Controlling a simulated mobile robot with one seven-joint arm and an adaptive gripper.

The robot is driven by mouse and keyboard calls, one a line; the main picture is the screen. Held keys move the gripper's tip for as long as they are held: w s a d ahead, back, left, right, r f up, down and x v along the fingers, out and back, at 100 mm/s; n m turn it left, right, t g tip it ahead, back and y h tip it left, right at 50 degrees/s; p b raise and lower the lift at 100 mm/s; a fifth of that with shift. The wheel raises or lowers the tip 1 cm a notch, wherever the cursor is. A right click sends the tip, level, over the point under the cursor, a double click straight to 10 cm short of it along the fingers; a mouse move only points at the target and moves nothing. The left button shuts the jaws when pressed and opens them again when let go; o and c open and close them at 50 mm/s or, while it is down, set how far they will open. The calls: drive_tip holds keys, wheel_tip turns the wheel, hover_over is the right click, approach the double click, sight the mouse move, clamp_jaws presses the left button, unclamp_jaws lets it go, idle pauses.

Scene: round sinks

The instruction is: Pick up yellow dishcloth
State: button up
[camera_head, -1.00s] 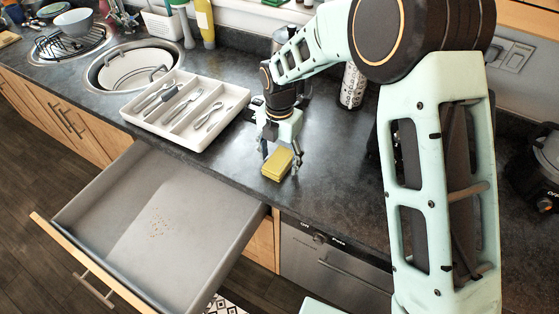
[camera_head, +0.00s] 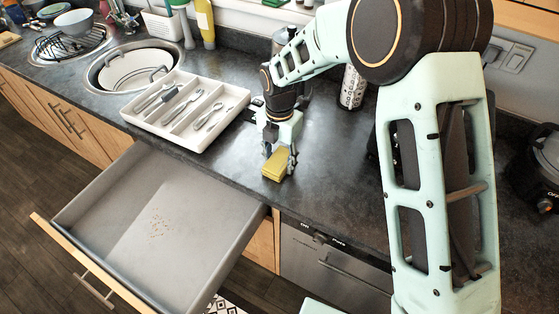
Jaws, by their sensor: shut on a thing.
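The yellow dishcloth (camera_head: 275,167) is a small folded block on the dark countertop, near its front edge and right of the cutlery tray. My gripper (camera_head: 280,156) reaches down over it from above. Its fingers are shut on the dishcloth, one on each side. The dishcloth appears to be at counter level; I cannot tell whether any gap lies under it. Its back part is partly hidden by the gripper.
A white cutlery tray (camera_head: 229,100) with utensils stands left of my gripper. A patterned canister (camera_head: 352,87) stands behind. The counter (camera_head: 335,160) right of the dishcloth is clear.

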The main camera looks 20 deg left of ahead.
wheel_tip(320, 180, up, 3)
drive_tip(key=shift+w+f, duration=0.1)
drive_tip(key=s+r, duration=0.1)
drive_tip(key=r, duration=0.1)
drive_tip(key=s+d+r+b, duration=0.1)
drive_tip(key=s+r, duration=0.1)
drive_tip(key=s+d+r, duration=0.1)
drive_tip(key=r, duration=0.1)
drive_tip(key=shift+s+d+b, duration=0.1)
drive_tip(key=shift+s+b, duration=0.15)
drive_tip(key=shift+b, duration=0.05)
drive_tip(key=s+d+r+b, duration=0.1)
drive_tip(key=s+d+r, duration=0.3)
drive_tip(key=s, duration=0.4)
drive_tip(key=shift+s, duration=0.15)
